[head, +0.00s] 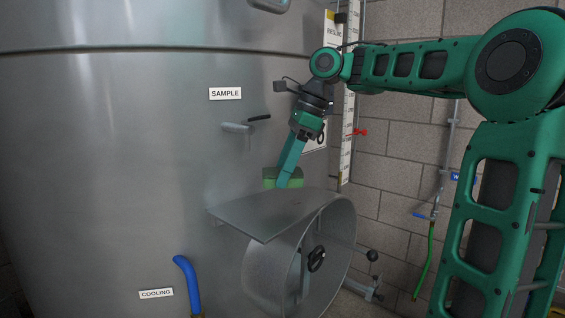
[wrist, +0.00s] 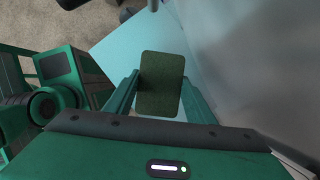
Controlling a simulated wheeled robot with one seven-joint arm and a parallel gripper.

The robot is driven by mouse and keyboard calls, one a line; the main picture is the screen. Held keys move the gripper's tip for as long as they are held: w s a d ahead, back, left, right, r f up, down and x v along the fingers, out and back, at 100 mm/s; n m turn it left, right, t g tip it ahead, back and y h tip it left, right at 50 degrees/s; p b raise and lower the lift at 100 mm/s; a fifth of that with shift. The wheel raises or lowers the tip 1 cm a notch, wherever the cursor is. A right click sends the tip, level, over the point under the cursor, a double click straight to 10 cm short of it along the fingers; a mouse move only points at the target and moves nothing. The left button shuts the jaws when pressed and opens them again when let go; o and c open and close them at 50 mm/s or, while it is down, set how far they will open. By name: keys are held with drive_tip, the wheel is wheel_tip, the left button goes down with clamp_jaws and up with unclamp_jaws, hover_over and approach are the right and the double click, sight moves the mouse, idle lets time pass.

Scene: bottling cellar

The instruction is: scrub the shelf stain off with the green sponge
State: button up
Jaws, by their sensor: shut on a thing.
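My gripper (head: 287,178) points down over the far side of the shelf and is shut on the green sponge (head: 269,178). In the wrist view the sponge (wrist: 162,80) sits between the two fingers of my gripper (wrist: 161,92). The shelf (head: 265,217) is a flat metal plate against the tank, above the round hatch; its pale top also shows in the wrist view (wrist: 113,50). The sponge is at or just above the shelf's far part; I cannot tell whether it touches. I cannot make out a stain on the visible shelf top.
The large steel tank (head: 110,150) fills the left. A sample tap (head: 237,128) juts out above the shelf. The open round hatch (head: 335,250) stands below it. A blue pipe (head: 187,280) rises at the lower left. A brick wall (head: 400,160) with pipes and valves is at the right.

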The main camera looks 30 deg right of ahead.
drive_tip(key=shift+r, duration=1.2)
